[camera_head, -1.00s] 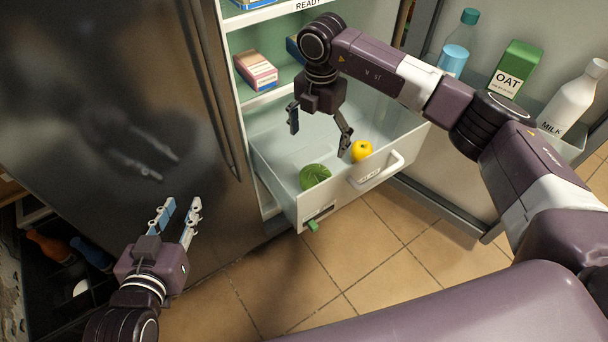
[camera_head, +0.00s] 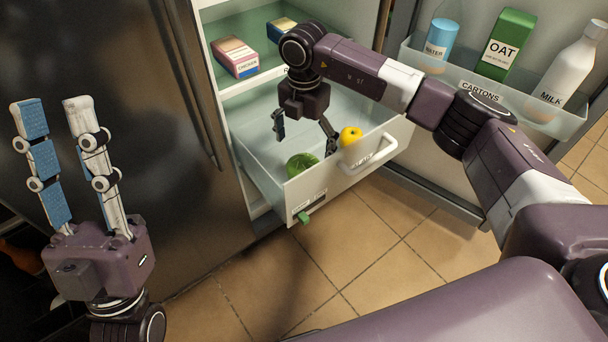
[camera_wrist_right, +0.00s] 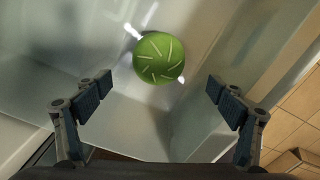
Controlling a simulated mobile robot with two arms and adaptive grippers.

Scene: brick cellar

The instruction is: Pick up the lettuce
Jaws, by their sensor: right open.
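The lettuce (camera_head: 301,164) is a round green head lying in the open fridge drawer (camera_head: 296,196), near its front left corner. In the right wrist view the lettuce (camera_wrist_right: 158,58) lies beyond and between the two spread fingers, apart from both. My right gripper (camera_head: 304,138) points down into the drawer, open and empty, above and near the lettuce. Its fingertips also show in the right wrist view (camera_wrist_right: 160,92). My left gripper (camera_head: 54,108) is raised at the far left in front of the dark fridge door, its fingers apart and empty.
A yellow apple-like fruit (camera_head: 350,136) is at the drawer's right front, near my right finger. Cartons (camera_head: 235,57) stand on the shelf above. The open door's rack (camera_head: 505,100) holds a water bottle, an oat carton and a milk bottle.

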